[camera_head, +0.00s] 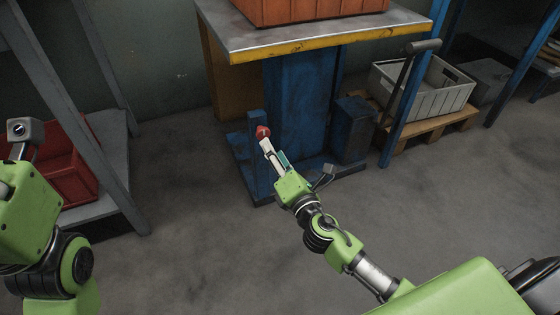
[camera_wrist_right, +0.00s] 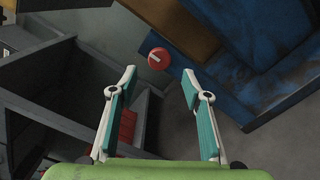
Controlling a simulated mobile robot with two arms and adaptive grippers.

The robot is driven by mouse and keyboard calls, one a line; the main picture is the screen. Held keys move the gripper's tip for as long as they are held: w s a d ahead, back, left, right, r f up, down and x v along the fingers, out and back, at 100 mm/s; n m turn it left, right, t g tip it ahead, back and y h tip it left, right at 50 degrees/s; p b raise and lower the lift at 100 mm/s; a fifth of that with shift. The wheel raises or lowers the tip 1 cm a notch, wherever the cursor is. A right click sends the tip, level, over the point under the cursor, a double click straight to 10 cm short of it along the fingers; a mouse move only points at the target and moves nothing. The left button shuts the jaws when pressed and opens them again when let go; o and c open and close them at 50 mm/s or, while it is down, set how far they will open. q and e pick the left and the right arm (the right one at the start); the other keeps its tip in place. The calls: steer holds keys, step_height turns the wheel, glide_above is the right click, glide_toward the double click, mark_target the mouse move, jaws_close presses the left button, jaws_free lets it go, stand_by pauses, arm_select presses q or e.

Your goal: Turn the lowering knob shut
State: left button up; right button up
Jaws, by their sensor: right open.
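The lowering knob is a small round red knob (camera_head: 262,131) with a pale bar mark on its face. It sits on a blue post at the front of the blue lift table (camera_head: 297,98). The knob also shows in the right wrist view (camera_wrist_right: 159,57), just beyond and between the fingertips. My right gripper (camera_head: 265,143) points at the knob, and its fingers partly cover the knob's lower side. In the right wrist view the right gripper (camera_wrist_right: 159,73) is open, with nothing between its teal pads. My left arm is at the left edge; its fingers are out of sight.
An orange crate (camera_head: 300,10) stands on the table top. A grey shelf (camera_head: 110,150) with a red bin (camera_head: 72,170) is at the left. A grey crate (camera_head: 430,90) sits on a wooden pallet (camera_head: 432,128) at the right. The floor in front is clear.

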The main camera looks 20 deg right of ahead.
steer(key=s, duration=0.3)
steer(key=shift+s+d, duration=0.1)
steer(key=shift+s, duration=0.25)
